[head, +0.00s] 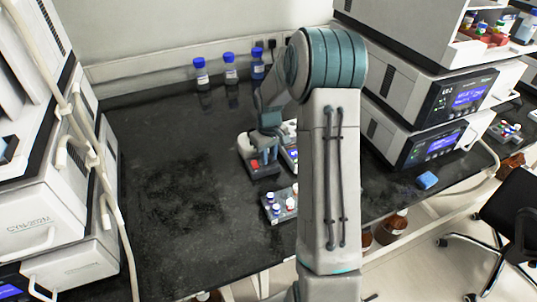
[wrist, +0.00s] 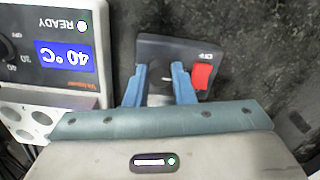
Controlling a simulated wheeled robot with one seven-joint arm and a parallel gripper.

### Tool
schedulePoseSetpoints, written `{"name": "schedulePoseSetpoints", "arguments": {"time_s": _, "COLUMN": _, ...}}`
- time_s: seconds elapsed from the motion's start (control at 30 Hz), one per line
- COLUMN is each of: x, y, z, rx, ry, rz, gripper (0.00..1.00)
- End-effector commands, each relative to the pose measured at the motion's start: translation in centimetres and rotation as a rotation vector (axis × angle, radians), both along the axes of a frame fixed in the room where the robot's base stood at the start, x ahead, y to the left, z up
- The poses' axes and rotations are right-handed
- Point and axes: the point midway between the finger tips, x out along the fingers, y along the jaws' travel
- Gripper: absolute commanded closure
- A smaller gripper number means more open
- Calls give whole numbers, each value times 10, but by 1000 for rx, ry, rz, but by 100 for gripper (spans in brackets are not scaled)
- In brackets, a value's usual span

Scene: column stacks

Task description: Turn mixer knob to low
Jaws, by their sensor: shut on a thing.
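The mixer (head: 262,172) is a small dark-fronted unit on the black bench, partly hidden by my arm in the head view. In the wrist view, its dark front panel (wrist: 208,52) carries a red rocker switch (wrist: 202,77) with an OFF label above it. A dark round knob (wrist: 161,78) with a light mark sits left of the switch. My gripper (wrist: 160,72) has its two blue fingers closed on either side of this knob. The knob's setting and scale cannot be read. In the head view, my gripper (head: 265,150) reaches down onto the mixer.
A white heater (wrist: 75,95) with a display reading 40 °C stands close left of my fingers in the wrist view. A vial rack (head: 280,205) is in front of the mixer. Blue-capped bottles (head: 230,70) line the back. The bench's left side (head: 170,190) is clear.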

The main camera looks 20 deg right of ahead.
Motion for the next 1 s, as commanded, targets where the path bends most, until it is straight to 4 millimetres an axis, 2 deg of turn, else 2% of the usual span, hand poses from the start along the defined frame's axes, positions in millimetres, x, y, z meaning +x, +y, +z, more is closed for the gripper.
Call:
{"name": "schedulePoseSetpoints", "arguments": {"time_s": 0.63, "x": 2, "y": 0, "z": 2, "rx": -1, "ry": -5, "rz": 54, "gripper": 100}}
{"name": "schedulePoseSetpoints", "arguments": {"time_s": 0.67, "x": 2, "y": 0, "z": 2, "rx": -1, "ry": -5, "rz": 54, "gripper": 75}}
{"name": "schedulePoseSetpoints", "arguments": {"time_s": 0.73, "x": 1, "y": 0, "z": 2, "rx": -1, "ry": -5, "rz": 53, "gripper": 56}}
{"name": "schedulePoseSetpoints", "arguments": {"time_s": 1.0, "x": 1, "y": 0, "z": 1, "rx": 0, "ry": -2, "rz": 52, "gripper": 56}}
